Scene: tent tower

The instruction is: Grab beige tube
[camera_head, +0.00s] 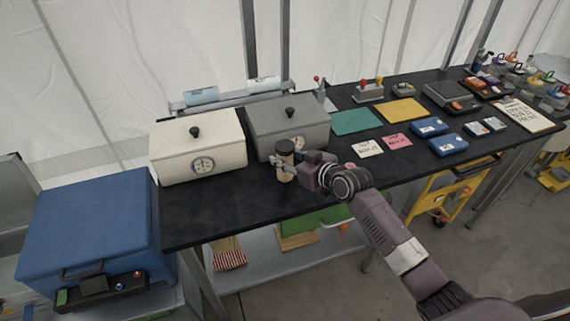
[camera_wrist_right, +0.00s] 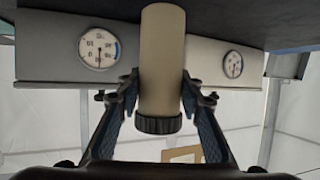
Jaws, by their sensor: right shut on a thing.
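The beige tube (camera_wrist_right: 162,65) has a dark ribbed cap and stands between the two fingers of my right gripper (camera_wrist_right: 160,100) in the right wrist view, which looks upside down. In the head view the beige tube (camera_head: 285,172) is on the black table in front of the grey box, with a dark top. My right gripper (camera_head: 284,165) reaches it from the right and is shut on it. The fingers hide part of the tube. I cannot tell whether its base touches the table. My left gripper is not in view.
A white lidded box (camera_head: 197,160) and a grey lidded box (camera_head: 289,128), both with dials, stand close behind the tube. A blue case (camera_head: 85,225) is at the left. Cards (camera_head: 367,149) and blue packs lie to the right. The table's front left is clear.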

